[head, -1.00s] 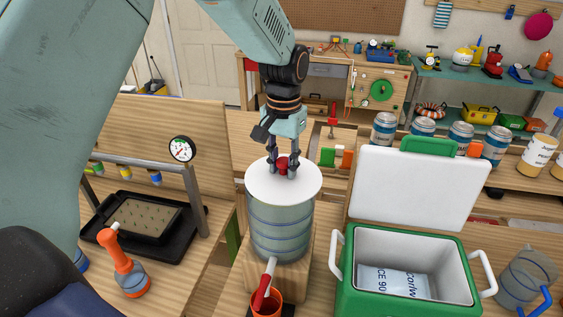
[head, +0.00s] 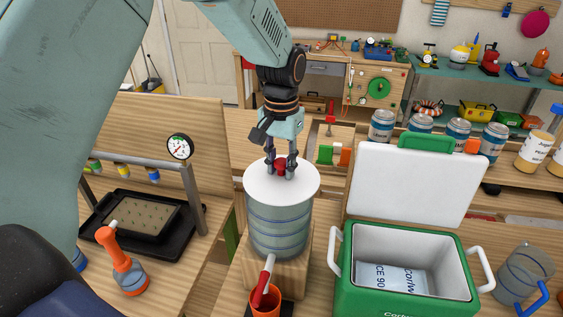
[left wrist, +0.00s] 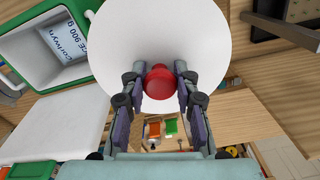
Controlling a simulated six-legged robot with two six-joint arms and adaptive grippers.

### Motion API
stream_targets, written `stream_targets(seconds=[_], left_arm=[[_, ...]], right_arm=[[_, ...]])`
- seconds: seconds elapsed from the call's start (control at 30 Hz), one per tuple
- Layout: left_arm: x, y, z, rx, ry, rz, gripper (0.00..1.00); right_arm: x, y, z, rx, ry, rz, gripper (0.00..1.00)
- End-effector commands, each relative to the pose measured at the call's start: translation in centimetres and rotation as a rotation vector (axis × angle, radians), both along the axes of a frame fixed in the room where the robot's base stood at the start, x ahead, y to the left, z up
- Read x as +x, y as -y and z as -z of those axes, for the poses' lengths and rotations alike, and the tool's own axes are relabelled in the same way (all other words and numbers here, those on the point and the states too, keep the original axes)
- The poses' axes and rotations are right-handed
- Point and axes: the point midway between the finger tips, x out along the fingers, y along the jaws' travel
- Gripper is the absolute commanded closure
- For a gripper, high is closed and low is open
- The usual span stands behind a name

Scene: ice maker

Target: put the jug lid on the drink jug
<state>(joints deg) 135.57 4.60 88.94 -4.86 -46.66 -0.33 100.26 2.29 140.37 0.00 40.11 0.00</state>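The drink jug (head: 278,228) is a clear, ribbed cylinder standing upright on a wooden block, with a red-and-white tap low at its front. The jug lid (head: 260,188) is a white disc with a red knob (head: 281,167), lying level over the jug's top; I cannot tell if it is fully seated. In the left wrist view the lid (left wrist: 190,30) fills the upper middle. My left gripper (head: 281,172) points down with its fingers on both sides of the knob (left wrist: 161,90), closed on it. My right gripper is not in view.
A green cooler (head: 405,301) with its white lid open stands right of the jug, holding a bag of ice. An orange cup (head: 265,300) sits under the tap. A clear pitcher (head: 523,273) is at right.

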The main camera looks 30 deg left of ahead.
Motion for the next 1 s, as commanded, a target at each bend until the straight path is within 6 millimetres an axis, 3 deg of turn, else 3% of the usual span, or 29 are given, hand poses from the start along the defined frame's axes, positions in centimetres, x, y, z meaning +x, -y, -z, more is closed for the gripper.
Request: stream_targets(seconds=[0.3,0.63,0.77,1.0], left_arm=[[0.0,0.0,0.0,0.0,0.0,0.0,0.44],[0.0,0.0,-0.3,0.0,0.0,0.0,0.44],[0.1,0.0,-1.9,0.001,0.004,0.0,0.44],[0.1,0.2,-6.8,0.001,0.005,0.0,0.44]], right_arm=[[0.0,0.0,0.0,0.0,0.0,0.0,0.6],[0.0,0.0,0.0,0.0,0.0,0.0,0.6],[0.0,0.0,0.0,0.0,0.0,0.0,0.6],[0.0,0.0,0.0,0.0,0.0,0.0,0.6]])
